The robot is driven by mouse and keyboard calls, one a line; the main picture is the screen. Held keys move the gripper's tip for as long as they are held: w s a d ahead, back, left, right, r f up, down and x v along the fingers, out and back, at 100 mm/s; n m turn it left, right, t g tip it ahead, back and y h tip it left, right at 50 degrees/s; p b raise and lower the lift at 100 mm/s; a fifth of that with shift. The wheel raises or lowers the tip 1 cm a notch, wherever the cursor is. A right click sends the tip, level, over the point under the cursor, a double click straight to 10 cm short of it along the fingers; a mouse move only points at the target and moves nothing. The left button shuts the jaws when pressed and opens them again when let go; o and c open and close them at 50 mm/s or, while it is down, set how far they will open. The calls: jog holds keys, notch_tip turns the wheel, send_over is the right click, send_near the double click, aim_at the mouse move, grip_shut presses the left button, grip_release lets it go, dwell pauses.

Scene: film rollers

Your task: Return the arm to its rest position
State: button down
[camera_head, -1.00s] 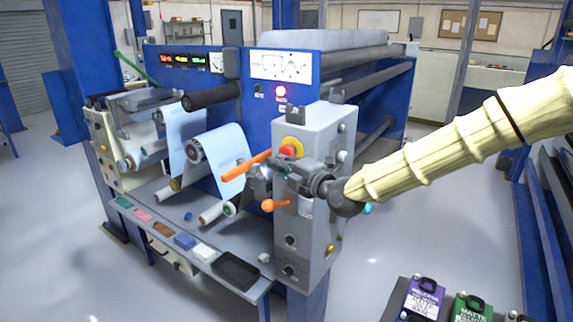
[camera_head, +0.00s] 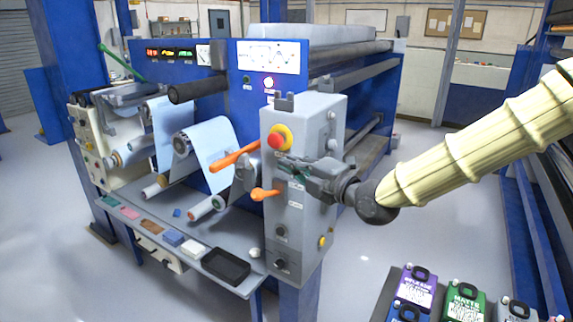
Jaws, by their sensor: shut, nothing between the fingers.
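My gripper (camera_head: 287,167) is at the end of my arm, which comes in from the right edge in a ribbed cream sleeve. It is shut and empty. It is in front of the grey control box (camera_head: 310,235) at the machine's near end, to the right of the orange levers. The upper orange lever (camera_head: 232,157) points left, and the lower orange lever (camera_head: 264,194) is just below the gripper. Whether the gripper touches the box or a lever, I cannot tell.
The blue roller machine (camera_head: 225,100) fills the middle. A shelf with a black tray (camera_head: 226,266) and several small blocks runs along its front. Purple (camera_head: 417,286) and green (camera_head: 464,303) containers stand at the lower right. Grey floor lies open between them and the machine.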

jog(key=shift+d, duration=0.1)
jog(key=s+d+f+m+g+h, duration=0.25)
jog(key=s+f+m, duration=0.2)
jog(key=f, duration=0.95)
jog(key=s+d+f+m+g+h, duration=0.15)
jog(key=s+d+f+m, duration=0.35)
jog(key=f, duration=0.8)
jog(key=s+d+f+m+g+h, duration=0.15)
jog(key=s+f+m+h, duration=0.35)
jog(key=f, duration=0.9)
jog(key=s+d+f+m+g+h, duration=0.1)
jog(key=s+d+f+m, duration=0.3)
jog(key=s, duration=0.5)
jog(key=s+d+f+m+g+h, duration=0.1)
jog(key=s+d+f+m+g, duration=0.3)
jog(key=s+f, duration=0.4)
jog(key=s+d+f+m+g+h, duration=0.1)
jog(key=s+d+f+m, duration=0.4)
jog(key=s, duration=0.6)
jog(key=shift+d+f+g+h, duration=0.3)
jog(key=shift+f+g+h, duration=0.1)
jog(key=shift+f+g, duration=0.25)
jog(key=shift+w, duration=0.1)
